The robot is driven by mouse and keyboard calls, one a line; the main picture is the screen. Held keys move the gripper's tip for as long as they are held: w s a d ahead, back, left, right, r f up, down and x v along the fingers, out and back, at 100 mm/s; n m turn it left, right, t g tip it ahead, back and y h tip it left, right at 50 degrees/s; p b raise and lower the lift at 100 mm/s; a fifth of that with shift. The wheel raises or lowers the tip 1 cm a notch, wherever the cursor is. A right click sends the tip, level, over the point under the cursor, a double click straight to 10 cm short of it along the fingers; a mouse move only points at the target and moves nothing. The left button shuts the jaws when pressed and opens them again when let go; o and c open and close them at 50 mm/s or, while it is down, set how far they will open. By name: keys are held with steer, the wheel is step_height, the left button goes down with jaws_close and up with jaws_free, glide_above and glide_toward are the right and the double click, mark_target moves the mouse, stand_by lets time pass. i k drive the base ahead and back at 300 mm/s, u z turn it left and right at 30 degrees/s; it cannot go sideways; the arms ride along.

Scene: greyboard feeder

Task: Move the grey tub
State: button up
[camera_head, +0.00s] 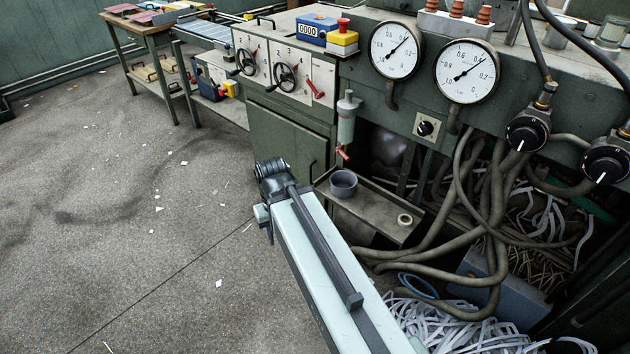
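A small round grey tub (343,183) stands upright, open at the top, on a narrow metal shelf (378,208) at the front of the green machine. It sits near the shelf's left end. My arm reaches in from the bottom, and its end, my gripper (268,232), is left of the tub and apart from it, over the floor. The arm's own links hide most of the gripper, so its fingers cannot be made out.
A beige ring (405,219) lies on the same shelf, right of the tub. A lubricator with a red tap (347,118) hangs above the tub. Thick hoses (490,220) and paper strips (450,325) crowd the right. The floor (130,200) at left is open, with scraps.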

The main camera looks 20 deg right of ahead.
mark_target(344, 182)
steer(key=z, duration=0.1)
steer(key=i, duration=0.9)
steer(key=u, duration=1.35)
